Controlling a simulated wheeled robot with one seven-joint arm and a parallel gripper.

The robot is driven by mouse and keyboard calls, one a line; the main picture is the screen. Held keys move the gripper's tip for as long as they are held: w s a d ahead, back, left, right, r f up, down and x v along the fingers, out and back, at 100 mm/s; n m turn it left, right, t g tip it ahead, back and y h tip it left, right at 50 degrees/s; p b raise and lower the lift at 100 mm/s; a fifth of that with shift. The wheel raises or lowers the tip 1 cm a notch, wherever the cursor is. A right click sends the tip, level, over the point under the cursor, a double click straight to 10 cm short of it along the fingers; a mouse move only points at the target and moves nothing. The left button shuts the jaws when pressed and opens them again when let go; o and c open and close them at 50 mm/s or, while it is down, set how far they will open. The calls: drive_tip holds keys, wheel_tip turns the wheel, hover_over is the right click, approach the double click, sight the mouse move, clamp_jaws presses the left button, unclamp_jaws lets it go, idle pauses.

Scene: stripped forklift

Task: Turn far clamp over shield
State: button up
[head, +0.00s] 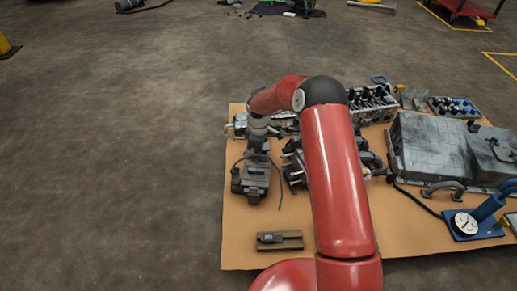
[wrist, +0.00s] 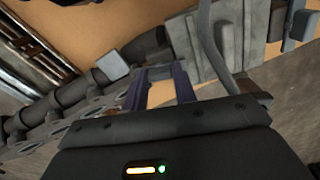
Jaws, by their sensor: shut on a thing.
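My gripper (wrist: 160,72) shows in the wrist view as two bluish-purple fingers reaching away from the dark gripper body. The fingers are shut on a small grey piece, which I take to be the far clamp; they hide most of it. A dark pipe-like manifold (wrist: 70,93) with round flanges runs to the left of the fingers. Grey ribbed metal plates (wrist: 188,42) and a curved grey strap (wrist: 209,42) stand just beyond and right of them. I cannot tell for sure which part is the shield. In the head view my red arm hides much of the work area.
In the head view, parts lie on a brown sheet (head: 240,230). A large grey metal case (head: 430,145) is at right, with a blue gauge stand (head: 475,220) in front. A brown block (head: 280,241) lies near the front.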

drive_tip(key=shift+n, duration=0.8)
drive_tip(key=shift+o, duration=0.2)
drive_tip(key=o, duration=1)
drive_tip(key=shift+c, duration=0.2)
wheel_tip(320, 180, up, 8)
drive_tip(key=shift+f+p, duration=0.1)
drive_tip(key=shift+p, duration=0.55)
